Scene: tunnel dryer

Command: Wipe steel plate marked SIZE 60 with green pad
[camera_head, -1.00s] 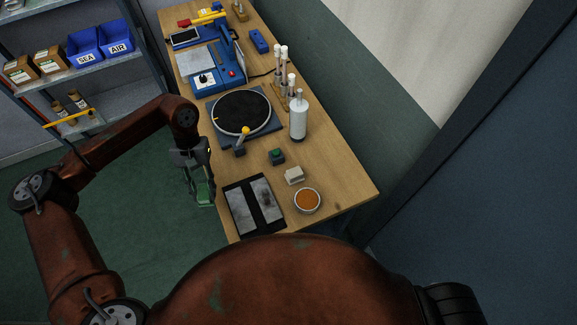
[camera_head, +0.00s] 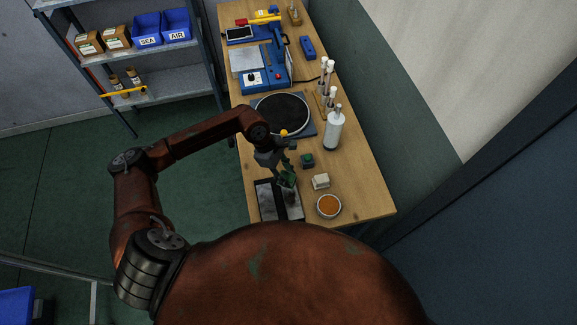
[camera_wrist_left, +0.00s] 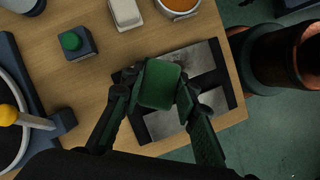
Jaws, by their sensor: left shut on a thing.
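My left gripper (camera_head: 286,177) is shut on a green pad (camera_head: 288,181). The pad also shows between the fingers in the left wrist view (camera_wrist_left: 160,84). It is above a black tray (camera_head: 263,212) near the table's front edge; I cannot tell whether it touches anything. The tray holds two grey, smudged steel plates; one lies partly under the pad (camera_wrist_left: 194,60), and the other is lower in the left wrist view (camera_wrist_left: 163,123). No SIZE 60 marking is readable, so I cannot tell which plate bears it. My right gripper is not in view.
Right of the tray are a dark block with a green top (camera_head: 308,160), a pale block (camera_head: 321,181) and a bowl of orange content (camera_head: 329,206). A white bottle (camera_head: 334,130) and a round black plate (camera_head: 283,114) stand behind. Shelves (camera_head: 140,60) are at left.

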